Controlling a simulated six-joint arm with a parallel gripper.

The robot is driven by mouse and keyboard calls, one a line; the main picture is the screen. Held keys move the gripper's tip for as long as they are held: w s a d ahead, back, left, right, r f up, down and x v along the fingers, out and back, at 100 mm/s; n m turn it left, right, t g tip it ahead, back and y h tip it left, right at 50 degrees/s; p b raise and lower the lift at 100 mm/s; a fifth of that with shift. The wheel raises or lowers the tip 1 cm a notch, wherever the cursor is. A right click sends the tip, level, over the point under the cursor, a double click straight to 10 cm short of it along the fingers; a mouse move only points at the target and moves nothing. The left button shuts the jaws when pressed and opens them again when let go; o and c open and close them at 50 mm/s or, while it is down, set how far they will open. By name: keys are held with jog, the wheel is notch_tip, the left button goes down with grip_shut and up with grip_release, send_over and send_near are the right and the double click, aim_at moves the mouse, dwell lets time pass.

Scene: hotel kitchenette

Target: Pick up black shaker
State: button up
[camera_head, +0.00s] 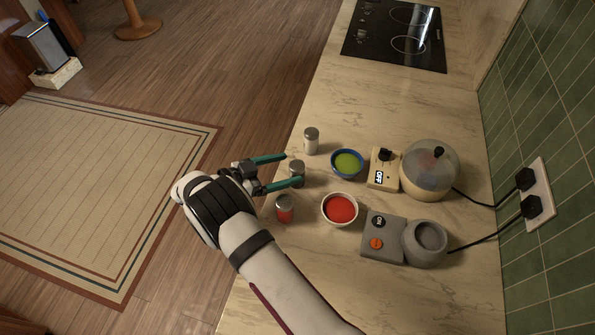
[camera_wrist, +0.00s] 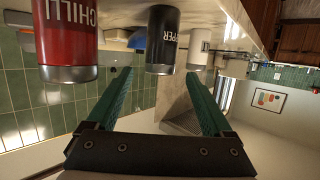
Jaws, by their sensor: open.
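The black shaker, with a metal cap, stands on the counter between a white and a red shaker (camera_head: 296,168). In the wrist view, which is upside down, its dark body carries white letters ending in "PPER" (camera_wrist: 163,35). My gripper (camera_head: 291,170) has green fingers, spread apart and empty. In the head view the fingertips reach the black shaker, one on its far side and one on its near side. In the wrist view the shaker is ahead, between the finger lines (camera_wrist: 160,95). I cannot tell whether a finger touches it.
The red chili shaker (camera_head: 285,210) and white shaker (camera_head: 311,144) stand close on either side. Behind are a blue bowl of green (camera_head: 346,163), a white bowl of red (camera_head: 340,209), a cream appliance (camera_head: 383,170) and a grey appliance (camera_head: 383,239). A cooktop (camera_head: 396,35) lies farther along the counter.

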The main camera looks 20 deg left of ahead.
jog(key=x, duration=0.7)
jog(key=shift+d+f, duration=0.1)
jog(key=shift+f, duration=0.25)
grip_shut()
